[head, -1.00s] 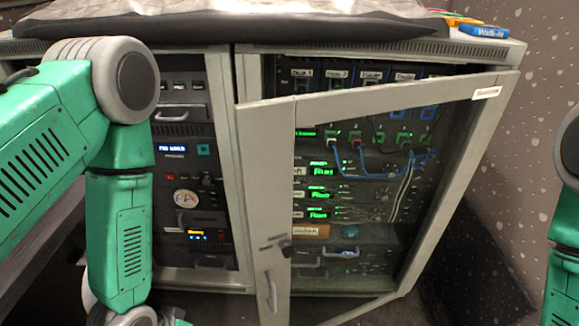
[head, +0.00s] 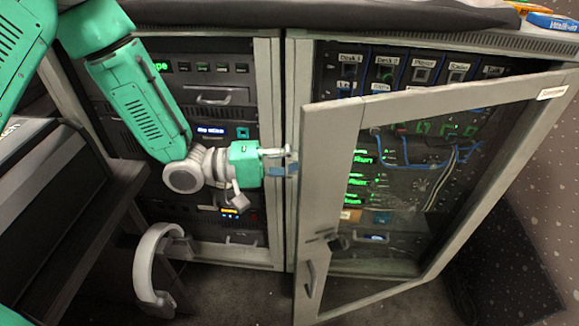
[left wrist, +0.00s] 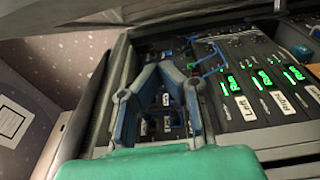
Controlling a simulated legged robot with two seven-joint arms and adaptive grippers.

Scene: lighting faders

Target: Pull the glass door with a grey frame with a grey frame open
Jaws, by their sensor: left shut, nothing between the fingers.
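The glass door with a grey frame (head: 331,170) stands partly open in the head view, its free edge swung out from the right cabinet. Its handle (head: 311,278) and a dark knob (head: 336,242) sit low on the free-edge side. My left gripper (head: 287,160) is shut and empty, level with the door's upper half, close to its free edge; I cannot tell whether it touches. My right gripper is in neither view.
Rack gear with lit green displays (head: 362,180) sits behind the glass. A left rack cabinet (head: 272,215) stands beside it. Bare floor shows below.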

